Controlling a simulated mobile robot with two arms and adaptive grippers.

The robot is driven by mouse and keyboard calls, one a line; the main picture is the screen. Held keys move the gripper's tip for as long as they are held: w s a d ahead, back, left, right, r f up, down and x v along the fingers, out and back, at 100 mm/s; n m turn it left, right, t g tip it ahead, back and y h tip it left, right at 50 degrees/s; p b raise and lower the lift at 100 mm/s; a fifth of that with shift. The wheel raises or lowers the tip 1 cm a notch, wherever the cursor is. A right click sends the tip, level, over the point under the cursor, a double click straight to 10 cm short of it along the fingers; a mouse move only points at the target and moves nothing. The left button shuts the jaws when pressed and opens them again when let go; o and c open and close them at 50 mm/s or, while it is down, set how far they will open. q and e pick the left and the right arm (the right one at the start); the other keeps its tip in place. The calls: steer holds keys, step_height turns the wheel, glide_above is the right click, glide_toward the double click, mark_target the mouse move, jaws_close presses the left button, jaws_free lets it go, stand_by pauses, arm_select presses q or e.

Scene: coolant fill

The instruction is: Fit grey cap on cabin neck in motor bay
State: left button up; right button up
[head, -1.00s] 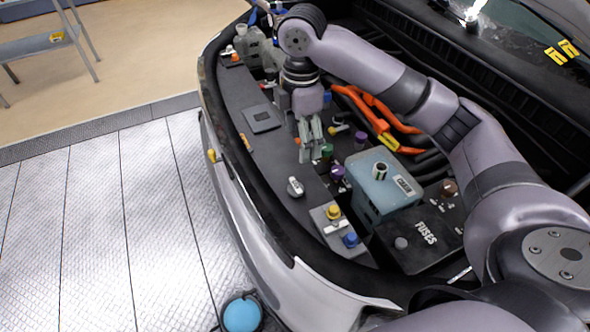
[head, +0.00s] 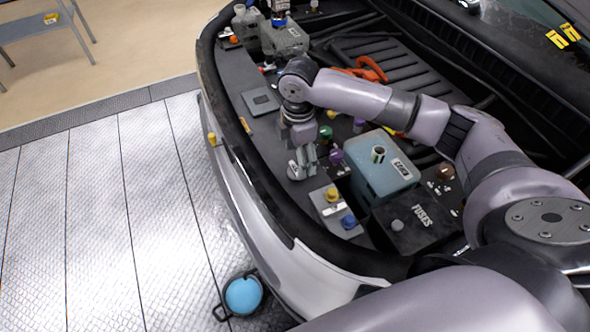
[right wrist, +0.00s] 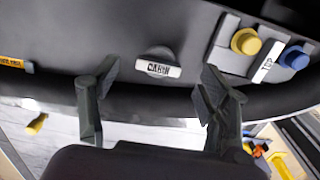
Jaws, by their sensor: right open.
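A small grey rounded piece with a white CABIN label (right wrist: 158,66) stands on the dark front panel in the right wrist view. In the head view it shows as a pale piece (head: 296,171) close to the gripper. I cannot tell whether a separate grey cap sits on its neck. My right gripper (head: 306,160) is open and empty. In the right wrist view its fingers (right wrist: 158,78) are apart, on either side of the CABIN piece and nearer the camera. Whether they touch it does not show. My left gripper is out of view.
A grey plate (head: 319,196) with yellow (head: 333,195) and blue (head: 348,221) caps lies right of the gripper. Beyond stand green (head: 326,132) and purple (head: 336,157) caps, a blue-grey tank (head: 370,180) and the FUSES box (head: 422,216). A square pad (head: 260,101) lies left.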

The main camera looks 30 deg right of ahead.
mark_target(295, 168)
steer(key=f, duration=0.3)
steer(key=f+p, duration=0.1)
steer(key=shift+a+f, duration=0.35)
steer(key=shift+f, duration=0.05)
steer(key=shift+c, duration=0.6)
steer(key=c, duration=1.1)
steer(key=shift+r, duration=0.15)
